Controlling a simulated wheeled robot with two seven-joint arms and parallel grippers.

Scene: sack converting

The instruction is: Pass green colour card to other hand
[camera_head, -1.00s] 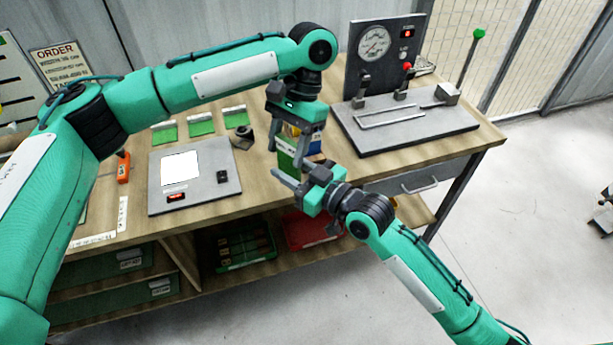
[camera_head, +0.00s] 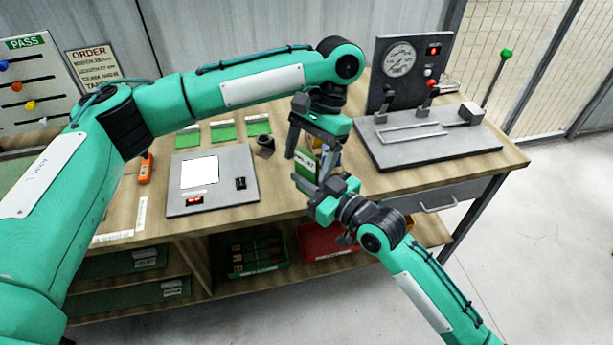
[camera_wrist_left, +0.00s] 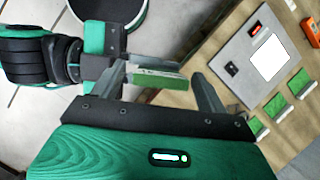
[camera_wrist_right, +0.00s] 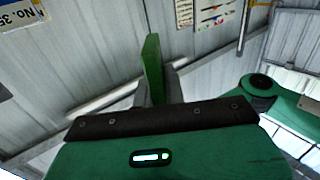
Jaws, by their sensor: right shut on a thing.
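The green colour card (camera_head: 306,161) is held upright between my two grippers, above the front of the bench. My right gripper (camera_head: 309,186) is shut on its lower part from below. The right wrist view shows the card (camera_wrist_right: 153,68) edge-on between the fingers. My left gripper (camera_head: 312,150) points down from above with its fingers apart, one on each side of the card. In the left wrist view the card (camera_wrist_left: 163,82) lies between the open fingers, with gaps on both sides.
A grey panel with a white square (camera_head: 212,180) and several green-and-white cards (camera_head: 222,131) lie left on the bench. A gauge fixture (camera_head: 430,142) stands right. A green bin (camera_head: 255,266) and a red bin (camera_head: 325,243) sit on the shelf below.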

